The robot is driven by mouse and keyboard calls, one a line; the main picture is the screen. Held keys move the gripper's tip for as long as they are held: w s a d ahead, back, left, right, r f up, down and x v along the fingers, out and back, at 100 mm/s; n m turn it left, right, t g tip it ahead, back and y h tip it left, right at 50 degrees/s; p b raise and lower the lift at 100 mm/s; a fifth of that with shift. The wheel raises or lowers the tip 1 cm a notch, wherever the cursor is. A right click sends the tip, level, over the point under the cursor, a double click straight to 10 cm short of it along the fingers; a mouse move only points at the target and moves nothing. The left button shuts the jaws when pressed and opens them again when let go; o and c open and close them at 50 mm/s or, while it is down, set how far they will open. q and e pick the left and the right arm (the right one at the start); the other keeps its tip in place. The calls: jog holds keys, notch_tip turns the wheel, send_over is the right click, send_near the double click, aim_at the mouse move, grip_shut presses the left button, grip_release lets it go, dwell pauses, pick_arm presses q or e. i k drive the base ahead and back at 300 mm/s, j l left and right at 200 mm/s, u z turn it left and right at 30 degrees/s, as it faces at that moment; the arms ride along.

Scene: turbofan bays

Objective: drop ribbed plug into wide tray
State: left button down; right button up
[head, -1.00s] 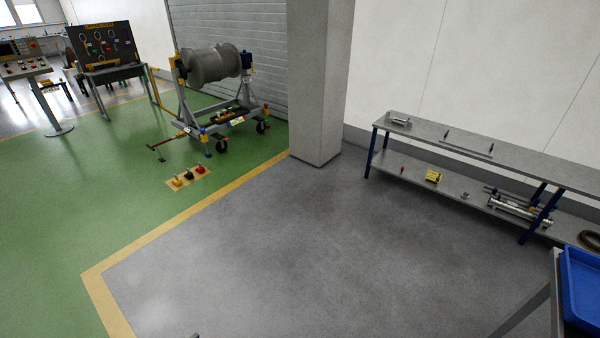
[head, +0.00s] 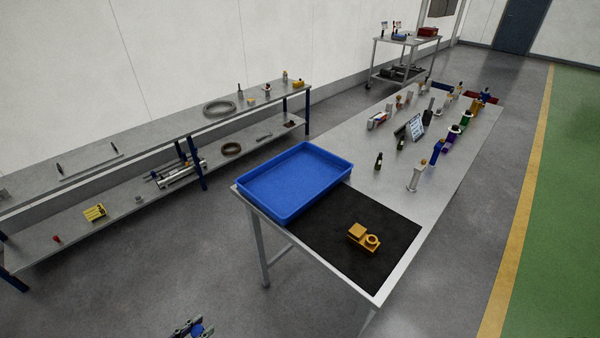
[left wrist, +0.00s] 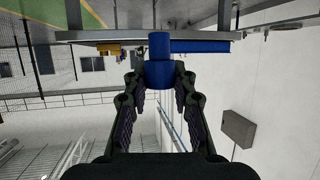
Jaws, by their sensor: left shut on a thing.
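My left gripper (head: 187,327) shows at the bottom edge of the head view, well below and left of the table, in front of it. It is shut on a blue plug (head: 197,330). In the left wrist view the fingers (left wrist: 160,78) clasp this blue cylindrical plug (left wrist: 159,48) on both sides; I cannot make out ribs. The wide tray (head: 283,212) is blue, shallow and empty, at the near left corner of the table. The plug is apart from the tray. My right gripper is not in view.
An orange fixture (head: 362,236) sits on a black mat (head: 335,245) beside the tray. Several bottles and small parts stand farther along the table (head: 400,180). A grey shelf bench (head: 130,145) runs along the wall at left. The floor between is clear.

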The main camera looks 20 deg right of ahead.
aim_at(289, 188)
jog(key=i+j+z, duration=0.3)
jog(key=z, duration=0.15)
jog(key=i+j+z, duration=0.25)
jog(key=j+z, duration=0.2)
jog(key=i+j+z, duration=0.15)
jog(key=j+z, duration=0.3)
jog(key=i+l, duration=0.4)
